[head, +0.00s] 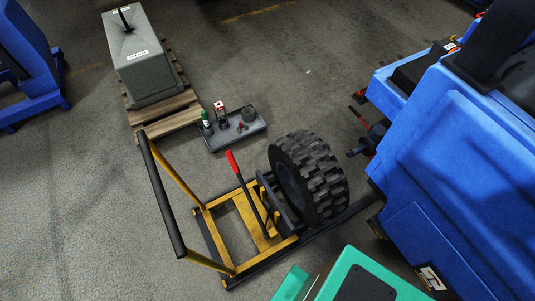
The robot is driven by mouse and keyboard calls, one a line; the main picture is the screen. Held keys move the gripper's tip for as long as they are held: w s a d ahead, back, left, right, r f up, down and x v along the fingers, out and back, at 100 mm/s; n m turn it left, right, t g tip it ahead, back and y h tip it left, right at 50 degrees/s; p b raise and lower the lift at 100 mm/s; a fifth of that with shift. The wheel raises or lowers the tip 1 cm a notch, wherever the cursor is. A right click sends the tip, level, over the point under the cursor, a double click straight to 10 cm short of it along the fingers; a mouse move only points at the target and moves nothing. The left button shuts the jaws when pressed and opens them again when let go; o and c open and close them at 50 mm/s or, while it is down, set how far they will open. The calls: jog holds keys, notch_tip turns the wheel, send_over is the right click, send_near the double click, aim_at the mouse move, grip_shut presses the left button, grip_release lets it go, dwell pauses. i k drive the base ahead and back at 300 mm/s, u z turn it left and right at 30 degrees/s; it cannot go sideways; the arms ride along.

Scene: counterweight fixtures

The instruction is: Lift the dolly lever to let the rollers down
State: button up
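The dolly (222,238) is a low yellow and black frame on the floor, with a tall black push handle (163,195) on its left side. The dolly lever (246,190) is a black bar with a red grip (232,161). It slants up and to the left from the dolly's middle, its grip end raised and free. A large black tyre (310,177) stands upright at the dolly's right end. A dark bar (272,203) runs beside the tyre; I cannot make out the rollers clearly. My gripper is not in view.
A grey tray (225,141) with bottles and small parts lies behind the dolly. A grey counterweight block (150,72) stands on a wooden pallet (163,122). A blue vehicle (450,160) with a bare hub (365,148) fills the right. Floor left of the dolly is clear.

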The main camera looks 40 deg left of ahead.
aim_at(231, 158)
jog(key=z, duration=1.2)
jog(key=k, duration=2.35)
jog(key=u, duration=2.45)
jog(key=i, duration=0.7)
